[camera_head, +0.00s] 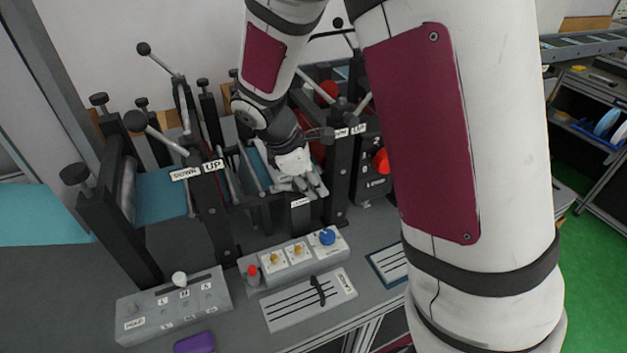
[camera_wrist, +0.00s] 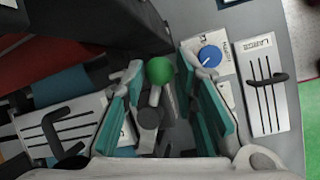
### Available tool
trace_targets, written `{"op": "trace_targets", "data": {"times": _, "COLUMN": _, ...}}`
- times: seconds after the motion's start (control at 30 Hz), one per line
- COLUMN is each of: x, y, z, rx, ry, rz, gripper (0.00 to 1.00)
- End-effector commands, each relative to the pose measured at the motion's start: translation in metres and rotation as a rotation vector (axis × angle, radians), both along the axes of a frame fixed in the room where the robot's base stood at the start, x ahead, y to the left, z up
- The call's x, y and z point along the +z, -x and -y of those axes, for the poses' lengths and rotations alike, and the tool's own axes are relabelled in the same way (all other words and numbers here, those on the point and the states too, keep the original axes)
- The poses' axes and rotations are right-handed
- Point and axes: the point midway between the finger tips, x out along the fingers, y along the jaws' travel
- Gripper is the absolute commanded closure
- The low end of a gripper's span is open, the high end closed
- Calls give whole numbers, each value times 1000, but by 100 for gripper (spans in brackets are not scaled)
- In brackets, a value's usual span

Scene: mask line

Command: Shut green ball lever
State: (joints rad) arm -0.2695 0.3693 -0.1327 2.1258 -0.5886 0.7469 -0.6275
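The green ball lever (camera_wrist: 160,70) shows in the wrist view as a green ball on a short grey stem. It stands between the two teal-padded fingers of my gripper (camera_wrist: 163,64), near their tips. The fingers are apart, with a gap visible on both sides of the ball and stem, so my gripper is open and around the lever. In the head view my gripper (camera_head: 300,182) is among the machine's black posts, low and pointing down. The green ball is hidden there behind my gripper and the machine.
A control box with a blue knob (camera_head: 328,237) and a slider panel (camera_head: 311,299) lie in front. Black upright posts (camera_head: 213,205) and ball-ended levers crowd the left. A red knob (camera_head: 381,161) is close on the right. A purple object (camera_head: 194,343) lies at the front edge.

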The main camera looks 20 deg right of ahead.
Motion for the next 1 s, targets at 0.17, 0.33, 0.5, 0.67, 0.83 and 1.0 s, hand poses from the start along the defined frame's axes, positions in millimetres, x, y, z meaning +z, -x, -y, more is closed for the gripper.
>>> {"op": "trace_targets", "data": {"times": 0.17, "x": 0, "y": 0, "z": 0, "rx": 0, "ry": 0, "rz": 0, "gripper": 100}}
{"op": "trace_targets", "data": {"times": 0.33, "x": 0, "y": 0, "z": 0, "rx": -9, "ry": -1, "rz": 0, "gripper": 100}}
{"op": "trace_targets", "data": {"times": 0.5, "x": 1, "y": 1, "z": -2, "rx": -54, "ry": 1, "rz": 0, "gripper": 100}}
{"op": "trace_targets", "data": {"times": 0.67, "x": 1, "y": 3, "z": -4, "rx": -146, "ry": 1, "rz": 0, "gripper": 100}}
{"op": "trace_targets", "data": {"times": 0.83, "x": 1, "y": 7, "z": -8, "rx": -289, "ry": 1, "rz": 0, "gripper": 100}}
{"op": "trace_targets", "data": {"times": 1.0, "x": 1, "y": 10, "z": -13, "rx": -450, "ry": 0, "rz": 1, "gripper": 100}}
